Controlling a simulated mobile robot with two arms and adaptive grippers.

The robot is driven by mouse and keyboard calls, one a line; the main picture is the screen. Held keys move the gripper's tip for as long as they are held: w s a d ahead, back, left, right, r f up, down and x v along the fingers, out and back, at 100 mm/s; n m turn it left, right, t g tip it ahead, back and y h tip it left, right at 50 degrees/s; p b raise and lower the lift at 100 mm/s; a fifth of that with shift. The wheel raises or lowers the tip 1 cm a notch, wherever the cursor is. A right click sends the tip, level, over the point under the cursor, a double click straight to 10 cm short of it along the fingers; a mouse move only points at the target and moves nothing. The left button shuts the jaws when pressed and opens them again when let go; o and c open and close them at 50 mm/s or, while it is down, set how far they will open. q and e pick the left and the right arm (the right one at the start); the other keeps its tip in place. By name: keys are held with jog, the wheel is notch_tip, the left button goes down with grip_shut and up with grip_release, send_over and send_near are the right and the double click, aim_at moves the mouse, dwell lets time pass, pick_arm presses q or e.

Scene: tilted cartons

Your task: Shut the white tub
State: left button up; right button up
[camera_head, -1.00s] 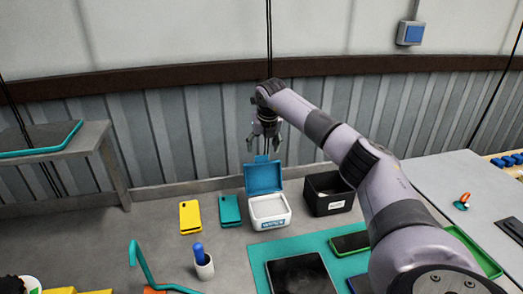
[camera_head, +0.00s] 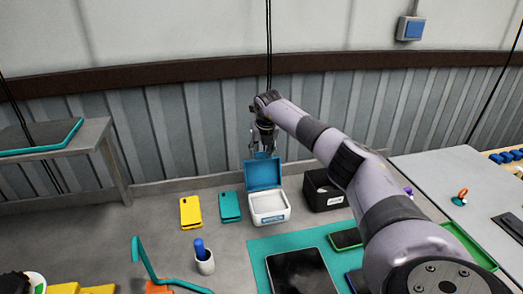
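The white tub (camera_head: 269,208) stands on the grey bench near the back wall. Its blue lid (camera_head: 263,174) is hinged at the back and stands open, nearly upright. The inside of the tub looks white, and I see nothing distinct in it. My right gripper (camera_head: 263,151) is just above and behind the top edge of the lid, pointing down. Its fingers are small and dark here, and I cannot tell whether they touch the lid or how far apart they are. My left gripper is not in view.
A black box (camera_head: 322,190) stands close to the right of the tub. A teal phone-like item (camera_head: 230,206) and a yellow one (camera_head: 190,212) lie to its left.

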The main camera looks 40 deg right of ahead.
grip_shut()
dwell(0.3)
